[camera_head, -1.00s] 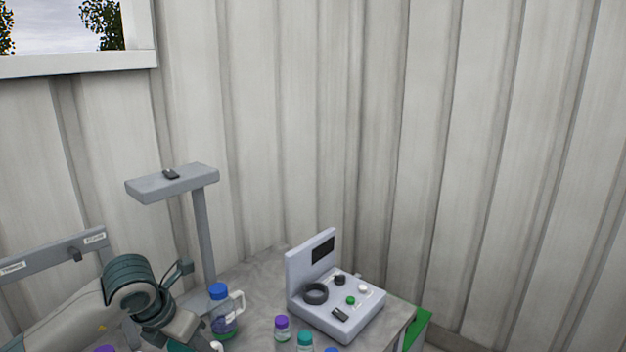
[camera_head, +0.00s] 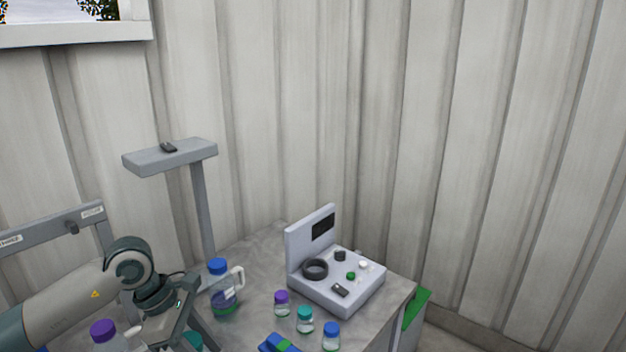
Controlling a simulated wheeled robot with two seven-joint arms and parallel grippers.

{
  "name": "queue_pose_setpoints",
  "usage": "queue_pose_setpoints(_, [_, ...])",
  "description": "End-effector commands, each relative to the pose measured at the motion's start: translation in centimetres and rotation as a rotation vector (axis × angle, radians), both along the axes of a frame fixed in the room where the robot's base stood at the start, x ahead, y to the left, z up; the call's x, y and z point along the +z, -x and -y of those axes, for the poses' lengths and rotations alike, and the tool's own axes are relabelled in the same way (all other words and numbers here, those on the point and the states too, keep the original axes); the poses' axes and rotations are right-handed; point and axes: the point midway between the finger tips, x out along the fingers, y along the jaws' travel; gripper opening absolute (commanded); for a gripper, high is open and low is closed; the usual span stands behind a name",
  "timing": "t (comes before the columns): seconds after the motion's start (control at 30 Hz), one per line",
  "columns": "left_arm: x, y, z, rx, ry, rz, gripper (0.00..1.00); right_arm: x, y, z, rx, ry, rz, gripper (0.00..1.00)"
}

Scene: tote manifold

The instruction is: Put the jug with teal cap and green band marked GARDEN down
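A teal cap (camera_head: 192,341) shows at the bottom edge, below and partly behind my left gripper (camera_head: 188,332). The body below it is out of frame, so no green band or GARDEN mark shows. My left arm comes in from the left with the gripper pointing down at this cap. The fingertips are cut off or hidden, so I cannot tell whether they are closed on anything. My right gripper is not in view.
A blue-capped jug (camera_head: 222,290) stands right of my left gripper. Small bottles with purple (camera_head: 282,304), teal (camera_head: 305,320) and blue (camera_head: 331,337) caps stand near a grey control box (camera_head: 335,290). A purple-capped container (camera_head: 105,335) is at left. A post with a shelf (camera_head: 170,156) rises behind.

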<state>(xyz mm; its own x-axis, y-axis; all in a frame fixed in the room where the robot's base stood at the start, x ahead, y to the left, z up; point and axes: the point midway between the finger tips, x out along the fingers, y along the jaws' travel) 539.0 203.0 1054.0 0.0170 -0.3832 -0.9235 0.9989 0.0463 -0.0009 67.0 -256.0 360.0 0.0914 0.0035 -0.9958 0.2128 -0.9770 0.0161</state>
Motion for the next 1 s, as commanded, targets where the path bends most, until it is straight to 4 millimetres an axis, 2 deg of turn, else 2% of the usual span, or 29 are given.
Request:
queue_pose_setpoints(0.7, [-2.9, 6.1, 0.4, -1.224, -0.004, 0.001, 0.0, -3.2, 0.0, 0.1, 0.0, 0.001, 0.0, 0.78])
queue_pose_setpoints(0.9, [-3.1, 7.6, 0.1, -1.496, -0.003, 0.002, 0.0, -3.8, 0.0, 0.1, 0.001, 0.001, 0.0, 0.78])
queue_pose_setpoints(1.0, [-3.2, 8.0, 0.0, -1.572, -0.002, 0.002, 0.0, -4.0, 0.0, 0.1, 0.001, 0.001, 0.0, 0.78])
